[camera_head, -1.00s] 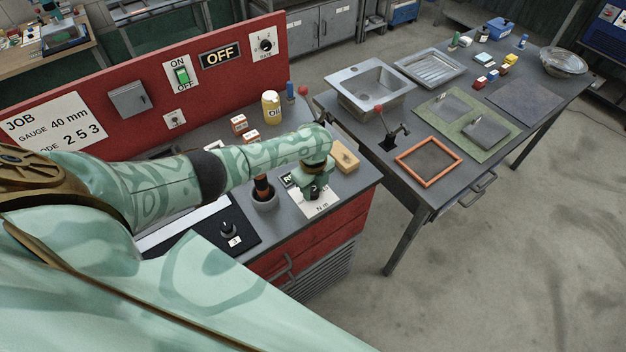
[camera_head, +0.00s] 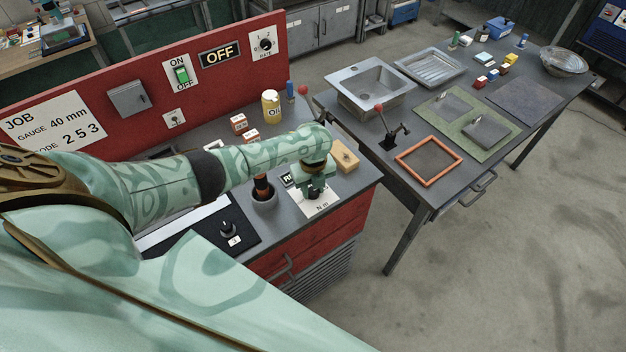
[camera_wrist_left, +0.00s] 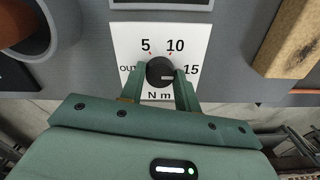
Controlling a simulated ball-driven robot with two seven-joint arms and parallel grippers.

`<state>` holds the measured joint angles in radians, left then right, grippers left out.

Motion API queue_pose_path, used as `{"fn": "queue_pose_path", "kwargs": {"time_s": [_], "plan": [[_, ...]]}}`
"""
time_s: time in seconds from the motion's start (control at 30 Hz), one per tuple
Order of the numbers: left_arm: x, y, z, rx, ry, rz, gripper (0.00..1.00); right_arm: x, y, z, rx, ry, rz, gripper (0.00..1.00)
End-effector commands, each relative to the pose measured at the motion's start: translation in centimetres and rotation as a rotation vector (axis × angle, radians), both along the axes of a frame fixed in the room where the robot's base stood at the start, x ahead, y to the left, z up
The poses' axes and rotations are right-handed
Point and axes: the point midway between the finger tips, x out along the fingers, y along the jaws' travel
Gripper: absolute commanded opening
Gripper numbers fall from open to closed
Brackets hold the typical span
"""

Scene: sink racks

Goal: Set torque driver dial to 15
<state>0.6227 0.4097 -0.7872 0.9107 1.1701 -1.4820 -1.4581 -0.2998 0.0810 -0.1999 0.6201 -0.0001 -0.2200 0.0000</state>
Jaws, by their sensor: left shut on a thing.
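The torque dial is a black round knob (camera_wrist_left: 160,72) on a white plate (camera_wrist_left: 125,40) marked OUT, 5, 10, 15 and N m. In the left wrist view my left gripper (camera_wrist_left: 160,80) is shut on the knob, one finger on each side. A light pointer line on the knob points right, a little below the 15 label. In the head view the plate (camera_head: 322,207) lies near the front edge of the red bench, and my left gripper (camera_head: 314,186) is over it, hiding the knob. My right gripper is not in view.
A dark cup with an orange-brown handle (camera_head: 264,193) stands just left of the plate. A wooden block (camera_head: 345,157) lies behind it to the right. A yellow oil bottle (camera_head: 271,107) and small boxes stand further back. An OFF sign (camera_head: 221,54) is on the red panel.

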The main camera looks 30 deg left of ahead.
Motion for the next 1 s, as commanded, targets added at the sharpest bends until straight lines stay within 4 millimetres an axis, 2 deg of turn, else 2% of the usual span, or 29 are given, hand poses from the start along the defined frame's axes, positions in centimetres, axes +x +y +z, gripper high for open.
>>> {"fn": "queue_pose_path", "kwargs": {"time_s": [0.07,0.1,0.17,0.43,0.57,0.67,1.0], "plan": [[0.0,-0.1,0.0,-0.001,0.0,-0.002,0.09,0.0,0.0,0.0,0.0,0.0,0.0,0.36],[0.0,-0.1,0.0,-0.001,0.0,-0.002,0.4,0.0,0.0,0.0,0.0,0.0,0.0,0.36],[0.0,-0.1,0.0,-0.001,-0.001,-0.002,0.54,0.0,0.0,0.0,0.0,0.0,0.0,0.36],[0.0,0.0,0.1,0.0,0.0,-0.001,0.54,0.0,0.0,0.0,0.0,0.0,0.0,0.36],[0.0,0.0,1.2,-0.001,-0.002,-0.001,0.54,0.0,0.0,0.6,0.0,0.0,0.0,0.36],[0.0,0.0,3.2,0.001,-0.003,-0.002,0.54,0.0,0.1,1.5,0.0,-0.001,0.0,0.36],[0.1,0.0,12.3,0.001,-0.003,-0.003,0.54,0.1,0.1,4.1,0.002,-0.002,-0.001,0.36]]}}
